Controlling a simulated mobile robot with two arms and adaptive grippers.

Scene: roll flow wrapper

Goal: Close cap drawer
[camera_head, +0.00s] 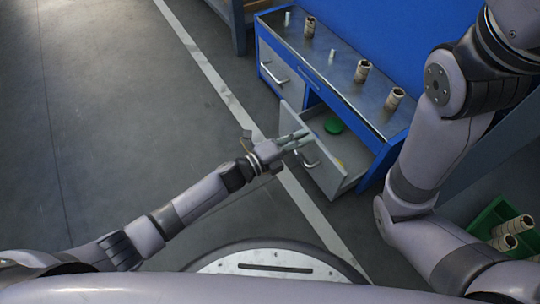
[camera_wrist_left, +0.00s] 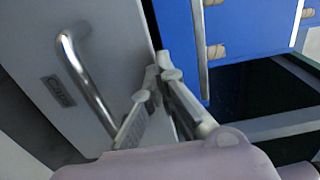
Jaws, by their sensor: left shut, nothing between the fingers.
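The cap drawer stands pulled out from the blue workbench, its grey front panel (camera_head: 322,172) facing the floor area on the left. Inside it I see a green round object (camera_head: 333,126) and a small yellow one. My left gripper (camera_head: 303,137) is shut and empty at the drawer front's upper edge; I cannot tell if it touches. In the left wrist view the gripper (camera_wrist_left: 160,66) is beside the edge of the front panel (camera_wrist_left: 115,40), with the metal handle (camera_wrist_left: 84,82) and a small label to its left. My right gripper is out of view.
The blue workbench (camera_head: 299,79) carries several brown rolls and small white pieces. Another drawer (camera_head: 272,68) in it is closed. A green crate (camera_head: 487,217) with brown rolls stands at the lower right. The grey floor on the left is clear.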

